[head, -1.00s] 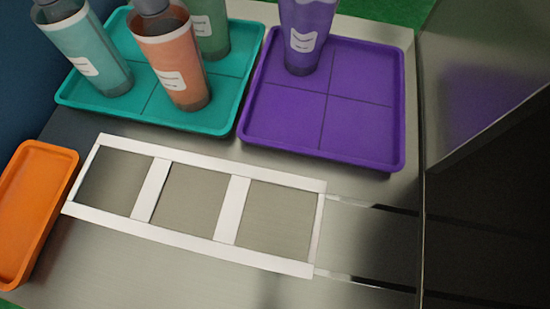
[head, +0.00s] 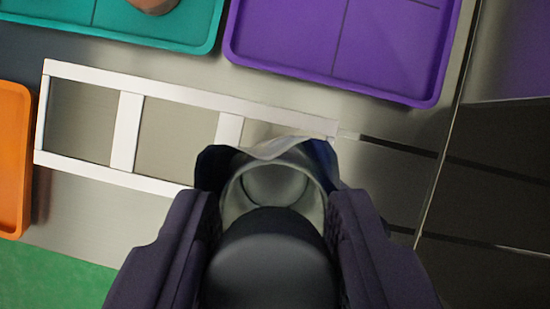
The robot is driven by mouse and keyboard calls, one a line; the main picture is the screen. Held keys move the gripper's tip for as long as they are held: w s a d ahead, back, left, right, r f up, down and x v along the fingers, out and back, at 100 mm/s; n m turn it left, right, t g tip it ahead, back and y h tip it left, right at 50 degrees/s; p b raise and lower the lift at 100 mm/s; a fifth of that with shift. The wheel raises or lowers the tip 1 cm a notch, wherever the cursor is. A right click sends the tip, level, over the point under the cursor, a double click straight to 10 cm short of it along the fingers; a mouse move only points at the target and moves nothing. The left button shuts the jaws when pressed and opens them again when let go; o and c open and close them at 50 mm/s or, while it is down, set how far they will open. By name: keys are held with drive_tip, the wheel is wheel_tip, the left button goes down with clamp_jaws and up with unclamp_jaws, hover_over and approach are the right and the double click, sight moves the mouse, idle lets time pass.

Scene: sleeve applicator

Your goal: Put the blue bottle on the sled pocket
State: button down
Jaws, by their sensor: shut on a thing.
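My gripper (head: 268,190) is shut on a bottle seen from above, the blue bottle (head: 290,155), at bottom centre of the head view. It has a dark grey cap and a clear, wavy sleeve rim with a dark blue tint; its lower body and base are hidden. The sled (head: 190,94) is a white flat frame with three pockets in a row. The left pocket (head: 80,120) and middle pocket (head: 172,138) show empty. The bottle and gripper overlap the right pocket and hide most of it. I cannot tell the bottle's height above the sled.
A teal tray (head: 120,35) with an orange bottle (head: 153,4) at its edge lies at top left. A purple tray (head: 330,72) lies at top right. An orange tray (head: 10,160) is at the left edge. A dark slotted machine (head: 500,190) stands at right.

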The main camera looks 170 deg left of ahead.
drive_tip(key=shift+f+b, duration=0.4)
drive_tip(key=shift+f, duration=0.8)
drive_tip(key=shift+f, duration=0.25)
drive_tip(key=c, duration=0.7)
unclamp_jaws()
drive_tip(key=shift+r, duration=0.1)
drive_tip(key=shift+r, duration=0.4)
drive_tip(key=p+v, duration=0.5)
drive_tip(key=v, duration=0.6)
drive_tip(key=shift+s+r+p, duration=0.2)
drive_tip(key=shift+p, duration=0.2)
